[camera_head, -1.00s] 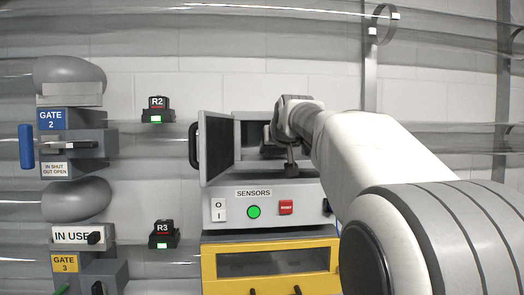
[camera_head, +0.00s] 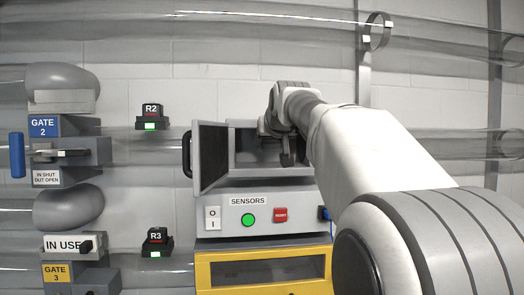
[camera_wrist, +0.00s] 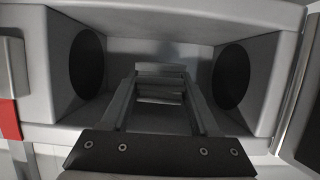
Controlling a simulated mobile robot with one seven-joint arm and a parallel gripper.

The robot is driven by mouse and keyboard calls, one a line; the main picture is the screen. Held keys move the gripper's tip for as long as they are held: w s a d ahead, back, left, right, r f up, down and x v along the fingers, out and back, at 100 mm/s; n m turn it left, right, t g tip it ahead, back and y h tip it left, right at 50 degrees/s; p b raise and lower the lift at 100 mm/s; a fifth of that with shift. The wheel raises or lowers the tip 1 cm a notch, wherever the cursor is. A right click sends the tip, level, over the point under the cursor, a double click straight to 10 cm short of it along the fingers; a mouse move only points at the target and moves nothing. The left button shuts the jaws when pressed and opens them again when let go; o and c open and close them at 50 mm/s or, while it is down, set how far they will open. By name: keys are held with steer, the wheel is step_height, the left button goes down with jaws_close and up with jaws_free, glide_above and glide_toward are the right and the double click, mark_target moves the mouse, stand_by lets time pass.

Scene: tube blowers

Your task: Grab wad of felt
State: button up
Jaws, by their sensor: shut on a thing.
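My gripper (camera_head: 287,160) is at the front of the open grey box (camera_head: 243,123) above the sensors panel. In the wrist view, my gripper (camera_wrist: 160,88) has its two fingers pointing into the box, shut on a small grey piece, which I take as the wad of felt (camera_wrist: 160,71). It blends with the grey fingers, so its outline is unclear. In the head view, my gripper and arm hide the wad and the right part of the box.
The box door (camera_head: 210,157) stands open at the left. Dark round openings (camera_wrist: 87,64) are in both inner side walls. Below are the sensors panel (camera_head: 248,219) with a green light and a yellow-framed unit (camera_head: 214,274). Gate 2's blue handle (camera_head: 17,155) is far left.

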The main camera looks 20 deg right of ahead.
steer(key=s+a+b, duration=0.3)
steer(key=s, duration=1.3)
steer(key=shift+s+a, duration=0.2)
steer(key=shift+s, duration=0.15)
